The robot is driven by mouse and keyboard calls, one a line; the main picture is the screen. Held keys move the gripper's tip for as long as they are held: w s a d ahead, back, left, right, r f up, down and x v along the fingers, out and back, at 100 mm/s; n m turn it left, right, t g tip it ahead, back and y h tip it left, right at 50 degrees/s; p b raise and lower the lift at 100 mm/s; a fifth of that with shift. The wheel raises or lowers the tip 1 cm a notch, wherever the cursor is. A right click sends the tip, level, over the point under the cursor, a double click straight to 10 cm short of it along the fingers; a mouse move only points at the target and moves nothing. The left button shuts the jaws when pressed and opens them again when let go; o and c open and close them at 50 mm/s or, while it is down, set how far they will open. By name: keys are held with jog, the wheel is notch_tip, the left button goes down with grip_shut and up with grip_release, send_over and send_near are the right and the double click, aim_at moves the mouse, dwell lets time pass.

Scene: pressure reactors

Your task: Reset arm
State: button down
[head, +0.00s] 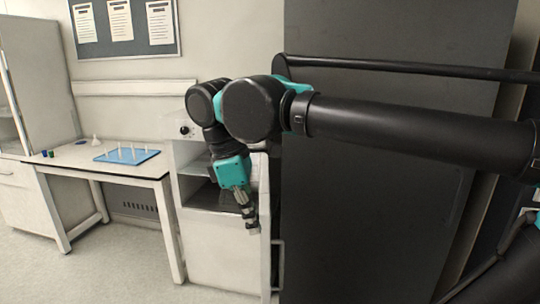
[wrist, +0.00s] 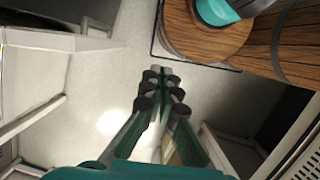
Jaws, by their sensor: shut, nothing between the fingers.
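My arm (head: 420,130) reaches in from the right in the head view and bends down at its joints near the middle. My gripper (head: 252,231) hangs below the teal wrist part, pointing down and slightly right, in front of a white cabinet unit. In the wrist view my gripper (wrist: 161,72) has its two fingers together over the pale floor. It is shut and holds nothing. The arm hides part of the cabinet and the dark panel behind it.
The white cabinet unit (head: 220,245) with open shelves stands behind the gripper. A white table (head: 100,160) at left bears a blue rack (head: 127,156) with several upright pale pieces. A tall dark panel (head: 375,220) fills the right. Floor (head: 110,265) at front left is clear.

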jog(key=w+d+f+m+y, duration=0.1)
jog(key=w+d+f+m, duration=0.25)
jog(key=f, duration=0.25)
jog(key=w+d+f+m+t+y, duration=0.1)
jog(key=w+d+f+m, duration=0.25)
jog(key=f, duration=0.25)
jog(key=w+d+f+m+y, duration=0.1)
jog(key=w+d+f+m, duration=0.1)
jog(key=w+f, duration=0.3)
jog(key=s+d+f+m+t, duration=0.2)
jog(key=d+f+m, duration=0.6)
jog(key=d+f, duration=0.5)
jog(key=shift+d+m+t, duration=0.3)
jog(key=shift+t, duration=0.3)
